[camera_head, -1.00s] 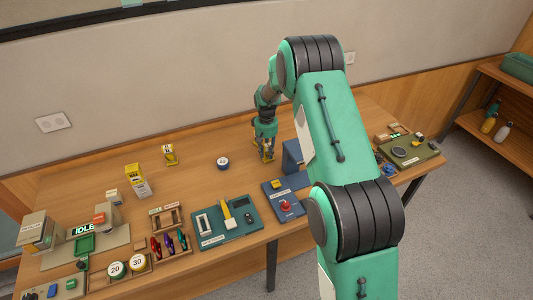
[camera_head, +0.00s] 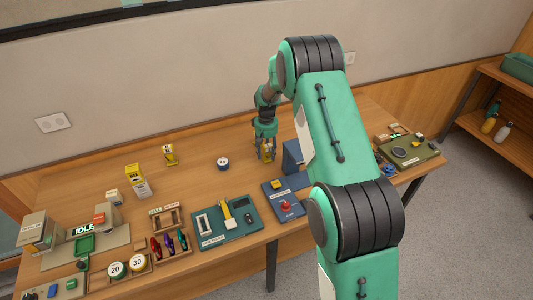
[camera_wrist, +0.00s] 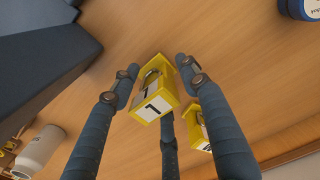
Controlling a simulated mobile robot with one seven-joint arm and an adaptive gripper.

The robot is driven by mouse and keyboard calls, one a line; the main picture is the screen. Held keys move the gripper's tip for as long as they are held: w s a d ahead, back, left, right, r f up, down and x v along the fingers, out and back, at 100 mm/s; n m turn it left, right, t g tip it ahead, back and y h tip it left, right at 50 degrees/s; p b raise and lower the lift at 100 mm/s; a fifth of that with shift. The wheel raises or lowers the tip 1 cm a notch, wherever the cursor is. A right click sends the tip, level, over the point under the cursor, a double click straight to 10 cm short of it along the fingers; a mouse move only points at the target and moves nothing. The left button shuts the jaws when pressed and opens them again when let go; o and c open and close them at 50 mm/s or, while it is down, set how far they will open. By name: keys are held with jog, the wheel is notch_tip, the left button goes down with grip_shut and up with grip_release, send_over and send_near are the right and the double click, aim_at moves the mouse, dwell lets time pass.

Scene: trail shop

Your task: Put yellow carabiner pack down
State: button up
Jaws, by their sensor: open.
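The yellow carabiner pack (camera_wrist: 155,92), with a white label and a dark mark, stands on the wooden table in the wrist view. It sits between the spread fingers of my gripper (camera_wrist: 155,85), with gaps on both sides. In the head view, my gripper (camera_head: 265,155) is low over the back of the table, and the pack (camera_head: 267,156) shows partly between its fingers. A second yellow pack (camera_wrist: 196,126) stands beyond it in the wrist view, partly behind a finger.
A blue upright block (camera_head: 293,157) stands just right of my gripper. A teal board (camera_head: 226,222) lies nearer the front. The table between the roll and my gripper is clear.

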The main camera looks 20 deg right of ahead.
notch_tip(320, 180, up, 11)
jog(key=shift+w+r+p, duration=0.1)
jog(key=shift+p, duration=0.7)
jog(key=shift+r, duration=0.4)
jog(key=shift+a+r, duration=0.15)
jog(key=shift+r, duration=0.2)
jog(key=s+a+r+t, duration=0.1)
jog(key=s+a+r, duration=0.4)
jog(key=s+r, duration=0.65)
jog(key=s+a+r+t, duration=0.2)
jog(key=s+a+r, duration=0.2)
jog(key=s+r, duration=0.75)
jog(key=s+a+r+t, duration=0.1)
jog(key=s+a+r, duration=0.1)
jog(key=s, duration=1.1)
jog(key=s+a+r+t, duration=0.1)
jog(key=s+a+r, duration=0.2)
jog(key=s, duration=1)
jog(key=shift+s+a+r+t, duration=0.2)
jog(key=shift+a+t, duration=0.2)
jog(key=shift+a, duration=0.3)
